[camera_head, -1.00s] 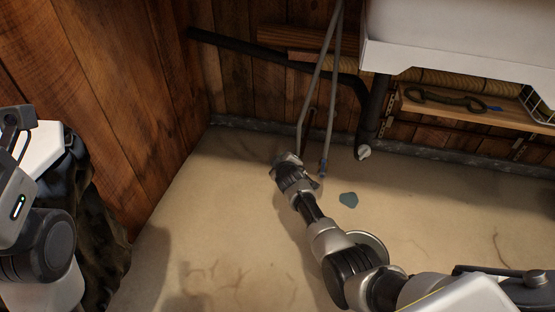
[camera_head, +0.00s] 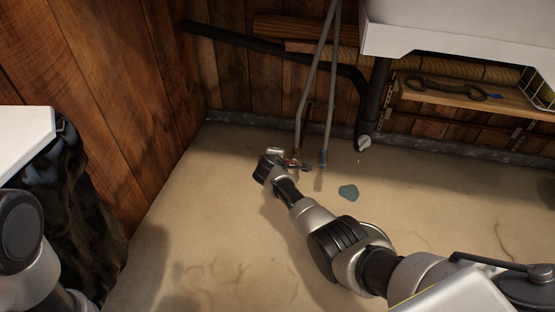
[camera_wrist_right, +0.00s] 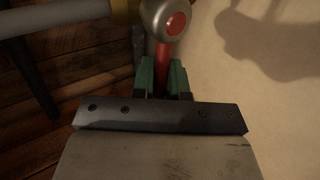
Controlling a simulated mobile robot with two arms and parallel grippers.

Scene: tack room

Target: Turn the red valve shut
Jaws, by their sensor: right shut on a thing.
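The red valve shows in the right wrist view as a round silver body with a red cap (camera_wrist_right: 178,22) and a red lever (camera_wrist_right: 165,52). My right gripper (camera_wrist_right: 163,72) has its green-padded fingers on either side of this lever and is shut on it. In the head view my right gripper (camera_head: 272,158) is low by the foot of the left grey pipe (camera_head: 300,110), mostly hiding the valve. Only a link of my left arm shows at the lower left; its gripper is out of view.
A second grey pipe with a blue fitting (camera_head: 323,156) stands close to the right. A black drain pipe (camera_head: 374,105) with a pale end runs under the white basin (camera_head: 440,35). Dark cloth (camera_head: 75,215) hangs at left.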

